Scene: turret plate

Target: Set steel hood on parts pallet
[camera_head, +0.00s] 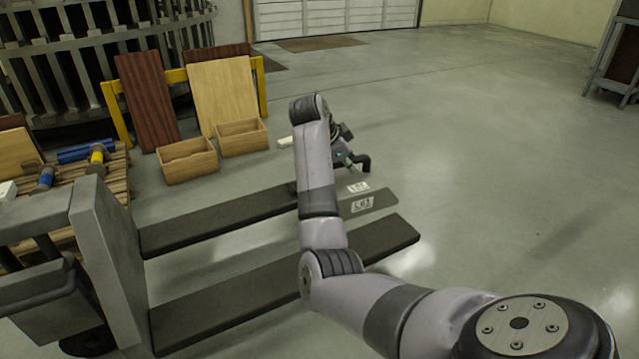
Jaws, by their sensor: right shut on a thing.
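My right arm reaches up the middle of the view, and my right gripper (346,153) is at its far end, partly hidden behind the arm's own links. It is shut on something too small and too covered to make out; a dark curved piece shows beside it. The gripper is beyond the forklift tines in the picture. A wooden pallet (122,187) lies at the left edge with several parts on it, among them a blue cylinder (86,150) and blue-and-yellow pieces. I cannot pick out a steel hood for sure. My left gripper is out of view.
A grey forklift frame (105,260) stands at front left, its two dark tines (215,222) reaching right, low over the floor. Two wooden boxes (188,161) and leaning boards (224,92) stand behind by a yellow rail. The floor at the right is open.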

